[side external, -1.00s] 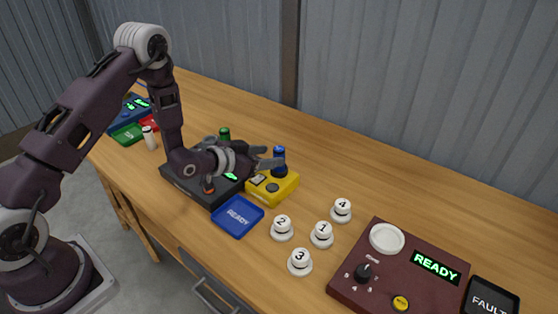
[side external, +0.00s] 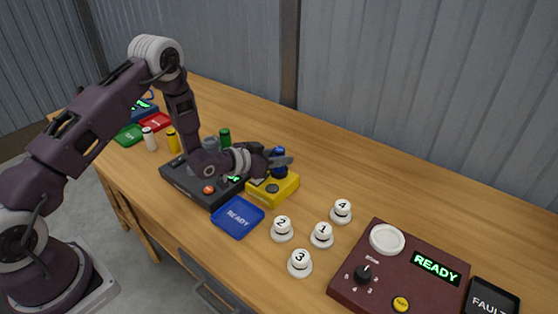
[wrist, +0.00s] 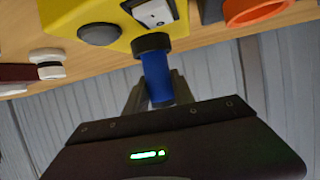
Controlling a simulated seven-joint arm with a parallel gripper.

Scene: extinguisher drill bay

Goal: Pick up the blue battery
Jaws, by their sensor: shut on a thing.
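The blue battery (side external: 279,153) stands upright at the yellow box (side external: 284,193), at its far side. It also shows in the wrist view (wrist: 156,78), with a dark ring around its end next to the yellow box (wrist: 88,18). My gripper (side external: 282,161) reaches it from the left, with its fingers level, and is shut on the battery. In the wrist view the fingers lie on both sides of the blue body. Whether the battery's lower end sits in a socket or just on the box is hard to tell.
A black charger box (side external: 190,185) with green and grey cylinders lies under my wrist. A blue READY tray (side external: 238,216) and several numbered white buttons (side external: 321,235) are in front. A maroon console (side external: 398,275) stands at right. The table's back right is clear.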

